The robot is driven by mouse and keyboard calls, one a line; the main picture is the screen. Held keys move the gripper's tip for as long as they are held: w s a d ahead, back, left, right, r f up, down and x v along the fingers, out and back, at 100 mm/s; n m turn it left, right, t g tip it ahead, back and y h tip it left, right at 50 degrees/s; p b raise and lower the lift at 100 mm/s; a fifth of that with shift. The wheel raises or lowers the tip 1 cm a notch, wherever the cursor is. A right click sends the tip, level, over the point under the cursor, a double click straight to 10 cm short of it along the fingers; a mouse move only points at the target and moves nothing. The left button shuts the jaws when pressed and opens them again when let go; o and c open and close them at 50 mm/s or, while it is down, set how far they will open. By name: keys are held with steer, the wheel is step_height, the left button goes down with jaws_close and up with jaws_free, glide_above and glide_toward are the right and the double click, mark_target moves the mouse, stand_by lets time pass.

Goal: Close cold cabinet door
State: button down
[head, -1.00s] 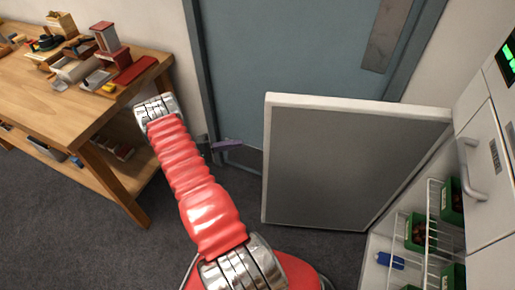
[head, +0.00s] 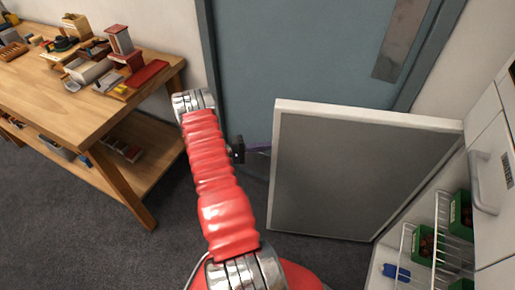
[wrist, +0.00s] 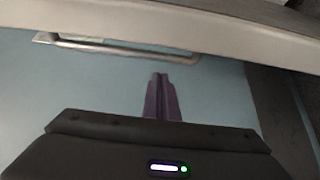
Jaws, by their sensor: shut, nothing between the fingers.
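The cold cabinet door (head: 350,175) stands wide open in the head view, a grey panel with a pale rim. It is joined to the white cabinet (head: 495,210) at right. My gripper (head: 264,147) has purple fingers and is at the door's left edge, partly hidden behind my red arm. Its tips seem to pass behind that edge; contact cannot be told. In the wrist view the fingers (wrist: 160,80) are together and empty, in front of a pale blue surface with a metal bar handle (wrist: 120,47).
Green bins (head: 421,242) sit on wire racks inside the cabinet. A wooden workbench (head: 110,110) with boxes and tools stands at left. A blue-grey room door (head: 300,50) is behind. Dark carpet (head: 90,220) between bench and cabinet is clear.

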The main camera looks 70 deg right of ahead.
steer(key=a, duration=0.4)
steer(key=shift+s, duration=0.35)
steer(key=shift+a, duration=0.1)
